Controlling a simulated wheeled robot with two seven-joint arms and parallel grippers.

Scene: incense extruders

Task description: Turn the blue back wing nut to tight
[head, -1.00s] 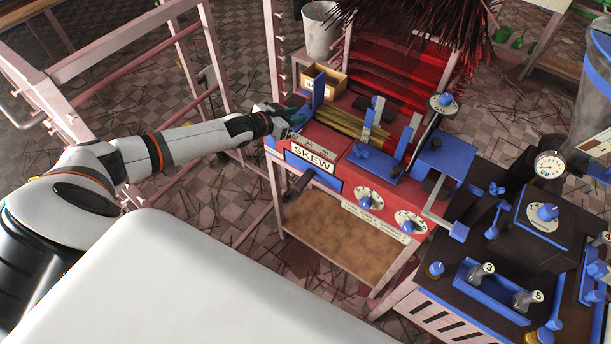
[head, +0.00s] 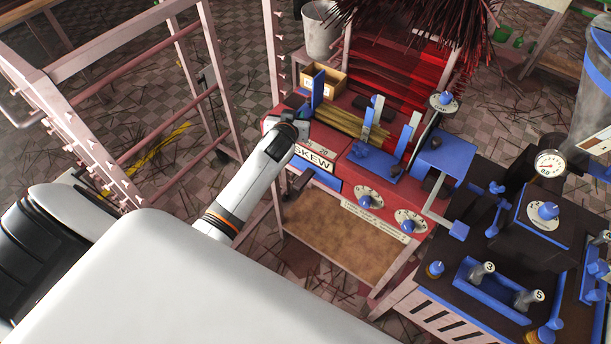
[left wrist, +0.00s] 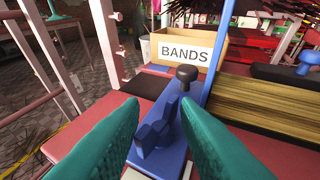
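A blue wing nut (left wrist: 157,128) sits on a blue plate (left wrist: 160,160) in the left wrist view. My left gripper (left wrist: 158,102) has its two green fingers apart, one on each side of the wing nut, with visible gaps. In the head view my left gripper (head: 302,114) is at the left end of the red SKEW machine (head: 335,142), beside an upright blue guide (head: 318,88). My wrist hides this wing nut there. Another blue wing-shaped part (head: 360,150) shows farther right on the machine. My right gripper is out of view.
A dark knob (left wrist: 187,74) stands just beyond the wing nut. Behind it is a cardboard BANDS box (left wrist: 185,48). Yellow sticks (head: 350,122) lie to the right. Dials (head: 368,198) are on the front panel, and a pink rack (head: 180,60) is at left.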

